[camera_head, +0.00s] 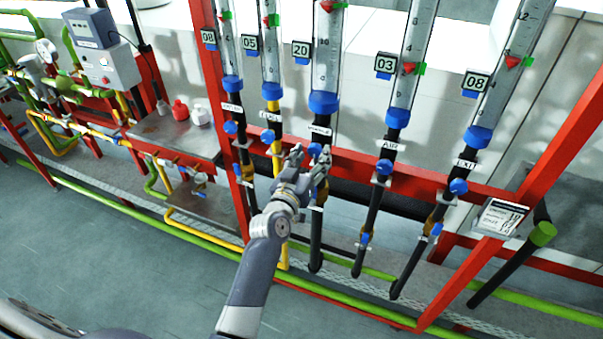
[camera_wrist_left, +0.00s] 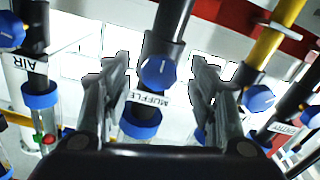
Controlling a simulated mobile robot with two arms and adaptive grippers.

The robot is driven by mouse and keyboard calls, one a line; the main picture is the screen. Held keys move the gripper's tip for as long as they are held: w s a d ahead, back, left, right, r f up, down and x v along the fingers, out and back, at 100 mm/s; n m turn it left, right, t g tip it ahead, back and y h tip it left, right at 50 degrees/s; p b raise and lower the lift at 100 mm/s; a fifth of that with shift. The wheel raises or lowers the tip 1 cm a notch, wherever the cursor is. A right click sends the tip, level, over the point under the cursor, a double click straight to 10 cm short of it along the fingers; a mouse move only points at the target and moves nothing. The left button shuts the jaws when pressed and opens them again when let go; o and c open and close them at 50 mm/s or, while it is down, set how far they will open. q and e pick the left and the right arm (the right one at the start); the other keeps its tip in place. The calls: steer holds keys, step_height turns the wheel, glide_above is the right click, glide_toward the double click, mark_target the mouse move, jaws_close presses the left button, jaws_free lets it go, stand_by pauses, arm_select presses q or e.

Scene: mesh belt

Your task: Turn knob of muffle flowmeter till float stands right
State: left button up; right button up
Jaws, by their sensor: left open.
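The muffle flowmeter is the middle clear tube (camera_head: 326,60), marked 20, with blue collars. Its red float (camera_head: 327,5) shows near the top edge of the head view, beside a green marker (camera_head: 340,3). Its blue knob (camera_wrist_left: 158,72) sits above the MUFFLE label (camera_wrist_left: 147,99) in the left wrist view. The knob shows in the head view (camera_head: 314,149) just behind my left gripper (camera_head: 310,160). My left gripper is open, with one finger on each side of the knob in the wrist view. I cannot tell whether they touch it. My right gripper is not in view.
Neighbouring flowmeter tubes stand close on both sides, with the AIR knob (camera_head: 384,167) to the right and a yellow pipe (camera_head: 275,130) to the left. A red frame (camera_head: 350,160) runs behind the pipes. A metal shelf (camera_head: 175,137) with small bottles is further left.

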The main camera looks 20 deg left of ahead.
arm_select(q)
steer(key=s, duration=0.9)
steer(key=shift+s+a, duration=0.15)
steer(key=shift+s, duration=0.05)
steer(key=s+d+f+m+g+b, duration=0.1)
steer(key=s+f+g+b, duration=0.25)
steer(key=f, duration=1.05)
steer(key=s+d+f+g+h+b, duration=0.15)
steer(key=s+f, duration=0.25)
steer(key=f, duration=1)
steer(key=s+d+f+m+g+b, duration=0.1)
steer(key=s+d+f+g+b, duration=0.2)
steer(key=f, duration=1.2)
steer(key=s+a+f+m+g+b, duration=0.1)
steer(key=s+a+f+g+b, duration=0.1)
steer(key=s+f, duration=0.7)
steer(key=s+a+f+g+y+b, duration=0.1)
steer(key=s+a+f+g+b, duration=0.1)
steer(key=s+f, duration=0.8)
steer(key=s+a+f+m+g+y+b, duration=0.1)
steer(key=s+a+f+g, duration=0.3)
steer(key=s+f, duration=0.5)
steer(key=s+g+b, duration=0.1)
steer(key=s, duration=0.9)
steer(key=shift+a+f+m, duration=0.15)
steer(key=shift+a+m, duration=0.15)
steer(key=shift+a, duration=0.05)
